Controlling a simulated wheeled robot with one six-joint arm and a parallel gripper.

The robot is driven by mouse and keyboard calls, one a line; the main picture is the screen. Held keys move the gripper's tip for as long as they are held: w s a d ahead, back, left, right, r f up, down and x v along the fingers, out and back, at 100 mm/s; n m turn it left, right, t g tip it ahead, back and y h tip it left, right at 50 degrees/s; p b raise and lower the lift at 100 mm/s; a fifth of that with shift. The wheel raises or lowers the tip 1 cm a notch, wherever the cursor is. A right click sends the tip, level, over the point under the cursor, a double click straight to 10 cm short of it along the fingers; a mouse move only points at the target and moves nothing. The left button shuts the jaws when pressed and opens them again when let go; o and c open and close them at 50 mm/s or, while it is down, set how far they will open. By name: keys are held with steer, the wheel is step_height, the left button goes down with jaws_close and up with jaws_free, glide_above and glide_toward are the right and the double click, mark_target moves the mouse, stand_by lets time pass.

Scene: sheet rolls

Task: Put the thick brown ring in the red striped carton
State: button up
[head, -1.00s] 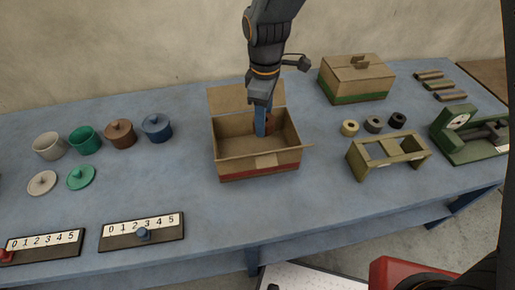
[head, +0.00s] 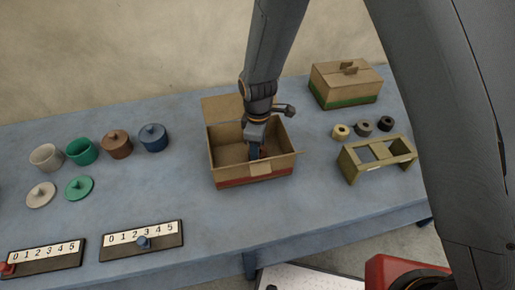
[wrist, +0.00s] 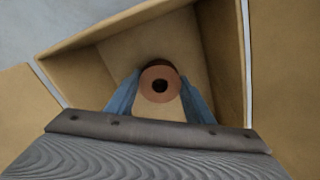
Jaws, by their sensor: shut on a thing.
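The red striped carton (head: 228,184) stands open in the middle of the blue table, its flaps folded out. My gripper (head: 254,152) reaches down into it. In the wrist view the blue fingers of my gripper (wrist: 160,95) are shut on the thick brown ring (wrist: 146,86), one finger on each side. The ring's round end with its dark hole faces the camera, inside the carton walls (wrist: 222,50). In the head view the ring is mostly hidden by the fingers and the carton. I cannot tell whether it touches the carton floor.
A closed green striped carton (head: 346,92) stands at the back right. Three small rolls (head: 363,128) lie beside an olive stand (head: 377,157).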

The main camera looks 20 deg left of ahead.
steer(key=shift+f, duration=0.15)
steer(key=o, duration=1.1)
steer(key=shift+c, duration=0.2)
step_height(320, 180, up, 12)
steer(key=b, duration=0.4)
steer(key=d+m, duration=0.1)
steer(key=d, duration=0.2)
steer(key=w+d+r+m, duration=0.1)
steer(key=d, duration=0.2)
steer(key=d+r+m, duration=0.1)
steer(key=d+m, duration=0.1)
steer(key=d, duration=0.1)
steer(key=shift+w, duration=0.35)
steer(key=s+d+r+m, duration=0.1)
steer(key=s+d+m, duration=0.2)
steer(key=d+m, duration=0.4)
steer(key=s+d+r+m+t, duration=0.1)
steer(key=s+d+m, duration=0.3)
steer(key=d, duration=1.3)
steer(key=m, duration=0.3)
steer(key=shift+s+d+t, duration=0.15)
steer(key=shift+s+t, duration=0.15)
